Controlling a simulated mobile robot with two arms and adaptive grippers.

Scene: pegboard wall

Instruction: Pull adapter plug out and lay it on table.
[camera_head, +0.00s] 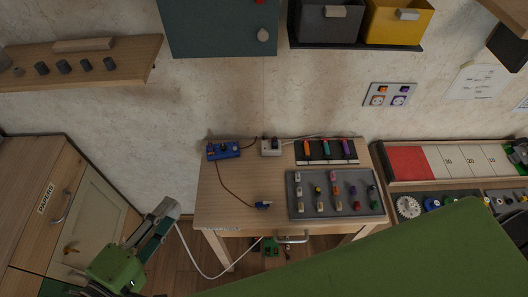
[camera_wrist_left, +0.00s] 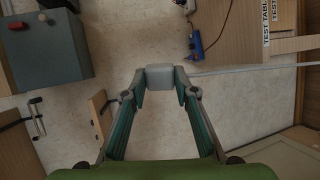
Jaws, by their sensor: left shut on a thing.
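My left gripper (camera_head: 163,214) is shut on the pale grey adapter plug (camera_wrist_left: 160,77), held in the air left of the table (camera_head: 222,205). In the left wrist view the plug sits between the fingertips of the left gripper (camera_wrist_left: 161,90). In the head view the plug (camera_head: 169,207) shows small at the fingertips. A white cable (camera_head: 198,268) hangs from it in a loop towards the table's front edge. The plug is clear of the table top and of any socket. My right gripper is not in view.
On the table are a blue box (camera_head: 223,150), a white socket box (camera_head: 271,147), a dark plug (camera_head: 263,204) on a cord, a marker tray (camera_head: 326,160) and a grey tray (camera_head: 350,212). The table's left front is bare. A cabinet (camera_head: 90,205) stands left. Wall sockets (camera_head: 390,90) are at upper right.

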